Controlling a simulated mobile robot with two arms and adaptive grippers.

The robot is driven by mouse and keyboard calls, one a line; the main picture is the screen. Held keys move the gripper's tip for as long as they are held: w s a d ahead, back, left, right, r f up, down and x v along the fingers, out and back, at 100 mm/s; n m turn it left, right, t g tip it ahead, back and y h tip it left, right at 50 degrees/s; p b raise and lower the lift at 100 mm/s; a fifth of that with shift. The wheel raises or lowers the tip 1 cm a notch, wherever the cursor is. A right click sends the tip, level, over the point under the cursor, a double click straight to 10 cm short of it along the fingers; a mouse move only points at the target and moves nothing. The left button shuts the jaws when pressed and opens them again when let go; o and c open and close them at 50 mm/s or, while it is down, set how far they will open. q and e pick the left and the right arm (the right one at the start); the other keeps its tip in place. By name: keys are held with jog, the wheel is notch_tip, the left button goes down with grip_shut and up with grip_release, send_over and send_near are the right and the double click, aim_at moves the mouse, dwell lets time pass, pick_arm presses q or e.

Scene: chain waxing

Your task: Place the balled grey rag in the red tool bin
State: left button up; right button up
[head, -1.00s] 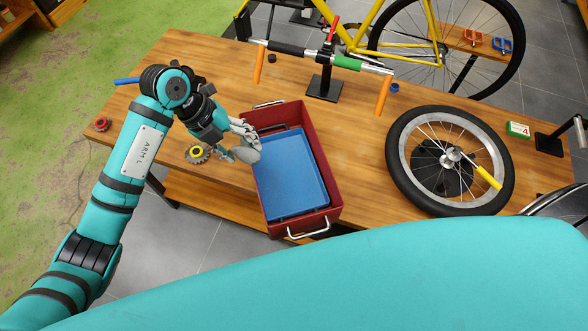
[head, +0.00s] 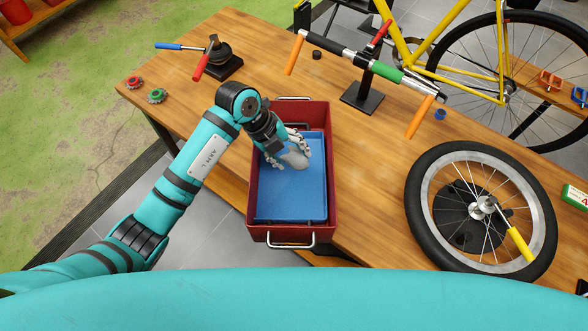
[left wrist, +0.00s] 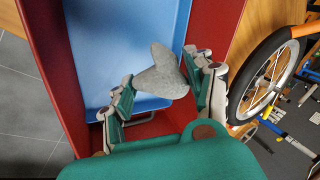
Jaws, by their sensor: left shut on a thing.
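The balled grey rag (head: 294,158) is between the fingers of my left gripper (head: 286,148), over the red tool bin (head: 256,235). The rag also shows in the left wrist view (left wrist: 162,75), pinched between the two green-padded fingers of the left gripper (left wrist: 160,88). The bin has red walls, metal handles and a blue tray (head: 285,200) inside, which lies below the rag. I cannot tell how high the rag is above the tray. My right gripper is not in view.
A wheel (head: 480,212) with a yellow-handled tool lies right of the bin. A black stand (head: 362,97) holding a bar rises behind it. A small vise (head: 217,60) stands at the back left. Red (head: 133,83) and green (head: 157,96) small parts lie at the left edge.

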pick_arm(q)
jog(key=shift+a+f, duration=0.2)
jog(key=shift+f, duration=0.85)
notch_tip(320, 180, down, 4)
jog(key=shift+d+r+p, duration=0.1)
jog(key=shift+p, duration=0.4)
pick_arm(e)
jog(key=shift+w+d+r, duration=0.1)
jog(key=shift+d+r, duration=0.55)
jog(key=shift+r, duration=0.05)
pick_arm(q)
jog(key=shift+f, duration=0.25)
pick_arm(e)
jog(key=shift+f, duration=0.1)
pick_arm(q)
jog(key=shift+f+b, duration=0.4)
jog(key=shift+f, duration=0.1)
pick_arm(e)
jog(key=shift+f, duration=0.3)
pick_arm(q)
jog(key=o, duration=1.1)
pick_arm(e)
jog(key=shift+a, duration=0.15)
pick_arm(q)
jog(key=shift+r, duration=0.15)
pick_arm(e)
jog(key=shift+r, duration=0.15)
